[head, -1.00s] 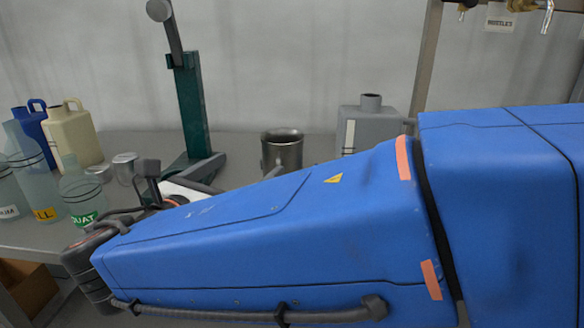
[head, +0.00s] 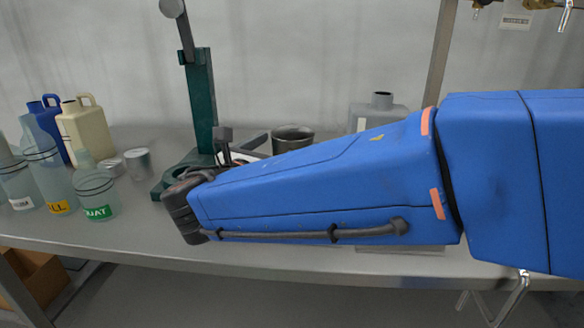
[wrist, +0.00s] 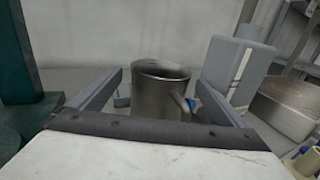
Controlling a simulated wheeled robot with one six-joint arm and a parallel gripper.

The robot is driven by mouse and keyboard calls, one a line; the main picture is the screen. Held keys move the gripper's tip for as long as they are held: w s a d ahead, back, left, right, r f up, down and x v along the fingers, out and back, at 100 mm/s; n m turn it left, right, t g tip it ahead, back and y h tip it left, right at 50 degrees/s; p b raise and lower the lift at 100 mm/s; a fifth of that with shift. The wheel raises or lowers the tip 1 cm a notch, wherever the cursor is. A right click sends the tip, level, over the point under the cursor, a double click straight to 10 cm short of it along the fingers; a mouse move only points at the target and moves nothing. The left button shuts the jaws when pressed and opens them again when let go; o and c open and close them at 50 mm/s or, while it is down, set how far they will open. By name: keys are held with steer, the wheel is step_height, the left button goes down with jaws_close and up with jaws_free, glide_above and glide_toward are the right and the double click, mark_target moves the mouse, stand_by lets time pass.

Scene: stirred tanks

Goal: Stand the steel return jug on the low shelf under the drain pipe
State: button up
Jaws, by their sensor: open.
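The steel jug (head: 293,138) stands upright on the bench, partly hidden behind my blue arm in the head view. In the wrist view the jug (wrist: 155,92) is ahead of my gripper (wrist: 160,100), between the two fingers as seen from there, with its handle to the right. The fingers are spread wide and I see no contact with the jug. I cannot make out the low shelf or the drain pipe for certain.
A green stand (head: 202,100) is left of the jug and a grey container (head: 375,115) is right of it. A cream jug (head: 88,130), a blue jug (head: 48,125) and several labelled bottles (head: 97,195) crowd the bench's left end. A steel box (wrist: 285,108) lies at right.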

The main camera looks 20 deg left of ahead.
mark_target(285, 139)
steer(key=w, duration=0.2)
steer(key=shift+w+d, duration=0.25)
steer(key=shift+w, duration=0.1)
steer(key=c, duration=1.7)
